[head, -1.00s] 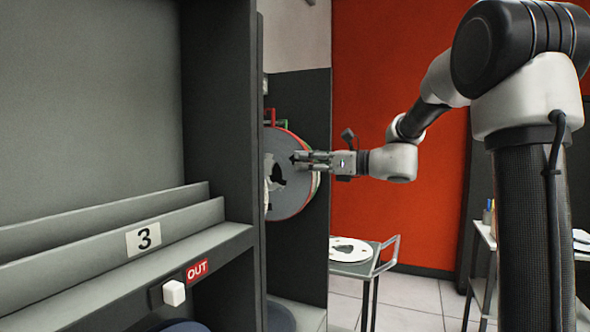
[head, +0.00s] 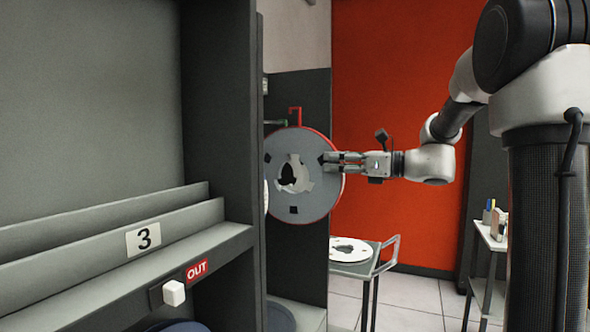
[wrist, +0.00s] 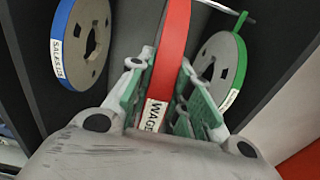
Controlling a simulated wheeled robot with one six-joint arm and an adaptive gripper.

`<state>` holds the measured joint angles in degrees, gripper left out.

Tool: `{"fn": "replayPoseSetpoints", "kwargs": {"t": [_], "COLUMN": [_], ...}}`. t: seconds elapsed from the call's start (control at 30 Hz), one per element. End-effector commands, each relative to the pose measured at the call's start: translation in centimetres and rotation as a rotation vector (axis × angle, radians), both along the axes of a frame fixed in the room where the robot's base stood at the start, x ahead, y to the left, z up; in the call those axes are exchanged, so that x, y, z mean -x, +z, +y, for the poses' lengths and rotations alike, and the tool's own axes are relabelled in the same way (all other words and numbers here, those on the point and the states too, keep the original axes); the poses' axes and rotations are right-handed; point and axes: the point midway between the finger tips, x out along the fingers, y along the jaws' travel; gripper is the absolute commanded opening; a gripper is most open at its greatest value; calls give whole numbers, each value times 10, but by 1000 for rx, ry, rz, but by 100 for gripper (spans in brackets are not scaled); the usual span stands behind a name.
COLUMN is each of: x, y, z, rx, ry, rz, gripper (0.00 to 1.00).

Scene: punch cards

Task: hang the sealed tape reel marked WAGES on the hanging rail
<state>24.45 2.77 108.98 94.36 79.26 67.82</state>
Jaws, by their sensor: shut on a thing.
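The WAGES reel (head: 279,199) has a red band around its rim and a red hook (head: 295,113) at its top. My gripper (head: 328,158) is shut on its right edge, with the reel upright in front of the dark cabinet. In the wrist view the red band (wrist: 174,40) stands between my fingers, and its label, partly hidden, reads "WAG". A blue-banded reel labelled SALES (wrist: 92,45) is to its left. A green-banded reel (wrist: 222,62) with a green hook (wrist: 226,8) is to its right.
A grey shelf unit marked 3 (head: 143,239), with an OUT sign (head: 197,271) and a white button (head: 174,292), fills the left. A small table (head: 372,268) bearing a white reel (head: 350,248) stands beyond. A white cart (head: 490,236) is at the right.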

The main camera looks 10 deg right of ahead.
Motion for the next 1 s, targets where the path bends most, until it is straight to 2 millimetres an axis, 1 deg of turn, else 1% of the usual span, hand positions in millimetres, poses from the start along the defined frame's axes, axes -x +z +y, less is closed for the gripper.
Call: {"fn": "replayPoseSetpoints", "kwargs": {"t": [1.0], "x": [48], "y": [1], "z": [-66], "rx": [-1], "ry": [-1], "rz": [-2], "gripper": [0]}}
